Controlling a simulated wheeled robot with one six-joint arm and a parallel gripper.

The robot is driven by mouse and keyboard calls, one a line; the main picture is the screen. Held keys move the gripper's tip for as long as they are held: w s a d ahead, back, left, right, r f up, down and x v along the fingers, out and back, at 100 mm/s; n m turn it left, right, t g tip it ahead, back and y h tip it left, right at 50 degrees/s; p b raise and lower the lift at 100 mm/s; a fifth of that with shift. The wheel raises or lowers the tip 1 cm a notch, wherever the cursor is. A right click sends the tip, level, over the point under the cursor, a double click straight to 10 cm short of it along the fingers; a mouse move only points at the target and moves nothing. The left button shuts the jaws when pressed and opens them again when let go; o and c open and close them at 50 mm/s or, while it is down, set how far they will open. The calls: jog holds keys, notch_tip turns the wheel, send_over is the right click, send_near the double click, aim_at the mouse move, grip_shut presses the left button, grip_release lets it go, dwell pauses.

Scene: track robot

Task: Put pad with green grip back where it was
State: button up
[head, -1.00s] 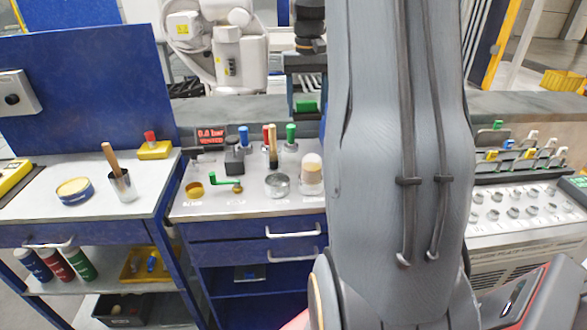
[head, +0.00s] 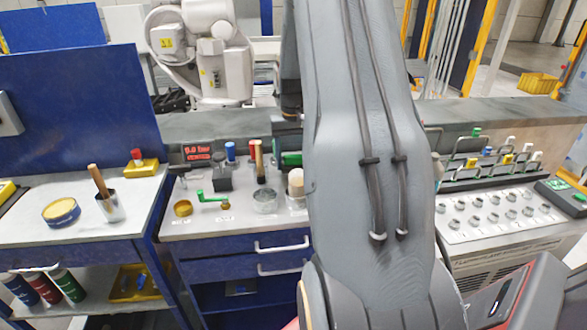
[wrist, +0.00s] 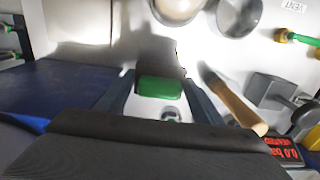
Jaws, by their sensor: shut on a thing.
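The pad with the green grip (wrist: 160,88) is between my gripper's fingers in the wrist view. My gripper (wrist: 161,96) is shut on it. A dark part shows just beyond the green grip; the rest of the pad is hidden. In the head view the green grip (head: 291,158) shows left of my arm, which hides most of the gripper. It appears over the back of the white worktop (head: 240,222), near the wooden-handled brush (head: 260,160). I cannot tell whether the pad touches the surface.
A metal cup (head: 264,200), a beige-topped jar (head: 297,184), a green lever (head: 212,197) and a red pressure display (head: 197,152) are close by. A rack (head: 464,172) with coloured grips stands at right.

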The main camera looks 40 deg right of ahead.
aim_at(293, 165)
jog(key=shift+f+p, duration=0.5)
jog(key=shift+f, duration=1.4)
jog(key=o, duration=1.6)
jog(key=shift+f, duration=0.15)
notch_tip(293, 165, up, 12)
jog(key=b, duration=0.3)
jog(key=s+a+f+n, duration=0.2)
jog(key=s+a+n, duration=0.1)
jog(key=a, duration=1.3)
jog(key=s+a+f+n, duration=0.1)
jog(key=s+a, duration=0.3)
jog(key=a, duration=0.1)
jog(key=s+a+f+n, duration=0.1)
jog(key=s+a+f, duration=0.1)
jog(key=s+a, duration=0.2)
jog(key=s+a+f+n+t, duration=0.1)
jog(key=s+a+f, duration=0.1)
jog(key=s+a, duration=0.2)
jog(key=shift+s+a, duration=0.2)
jog(key=shift+a, duration=0.7)
jog(key=shift+s+a, duration=0.2)
jog(key=shift+a, duration=0.7)
